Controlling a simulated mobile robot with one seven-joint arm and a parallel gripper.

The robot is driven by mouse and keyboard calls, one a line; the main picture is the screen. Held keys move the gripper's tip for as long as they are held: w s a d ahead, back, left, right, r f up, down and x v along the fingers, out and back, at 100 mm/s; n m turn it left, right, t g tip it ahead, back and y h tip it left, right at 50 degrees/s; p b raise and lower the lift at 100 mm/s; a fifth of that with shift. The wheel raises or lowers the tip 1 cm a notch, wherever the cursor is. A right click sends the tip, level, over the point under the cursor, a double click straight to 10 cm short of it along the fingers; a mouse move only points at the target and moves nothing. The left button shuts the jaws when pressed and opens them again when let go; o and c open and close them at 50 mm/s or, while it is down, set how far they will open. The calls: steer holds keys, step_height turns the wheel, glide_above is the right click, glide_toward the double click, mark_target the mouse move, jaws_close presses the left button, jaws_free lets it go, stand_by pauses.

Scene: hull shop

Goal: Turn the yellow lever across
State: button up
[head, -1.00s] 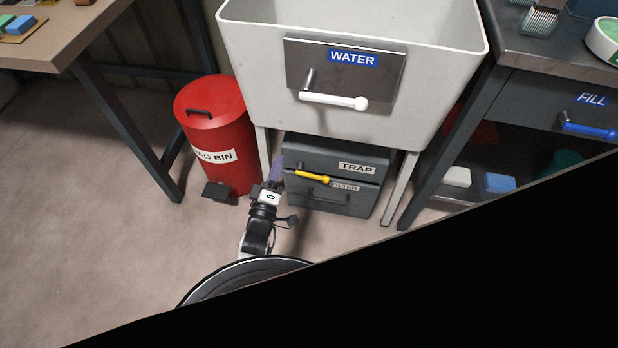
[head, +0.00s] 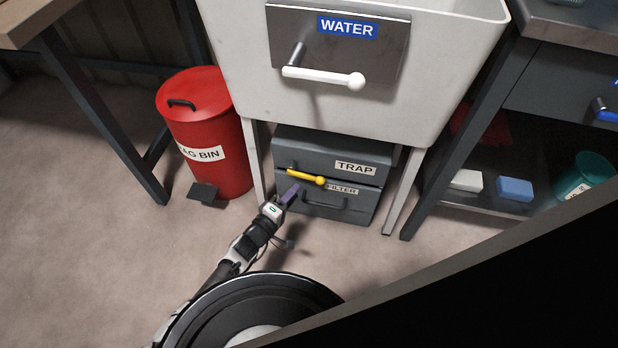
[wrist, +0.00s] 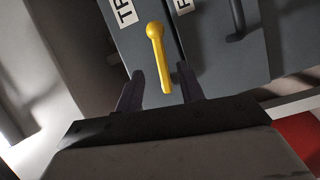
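The yellow lever (head: 306,177) is on the front of the grey trap box (head: 310,149) under the sink. It lies nearly level in the head view, with its knob at the right end. In the wrist view the yellow lever (wrist: 157,50) stands ahead of the fingertips, its lower end near the gap between them. My gripper (head: 293,192) is just below the lever in the head view. I cannot tell whether a finger touches the lever.
A white lever (head: 322,77) marked WATER is on the sink (head: 225,60) above. The filter drawer (head: 362,205) with a dark handle is below the trap label. A red bin (head: 215,150) stands at left. A sink leg (head: 405,185) and a bench with blue and white blocks are at right.

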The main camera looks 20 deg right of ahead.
steer(key=b+x, duration=0.1)
steer(key=x, duration=0.7)
steer(key=shift+w+d+f, duration=0.1)
steer(key=shift+w+d, duration=0.1)
steer(key=shift+d, duration=0.15)
steer(key=shift+c, duration=0.2)
jaws_close()
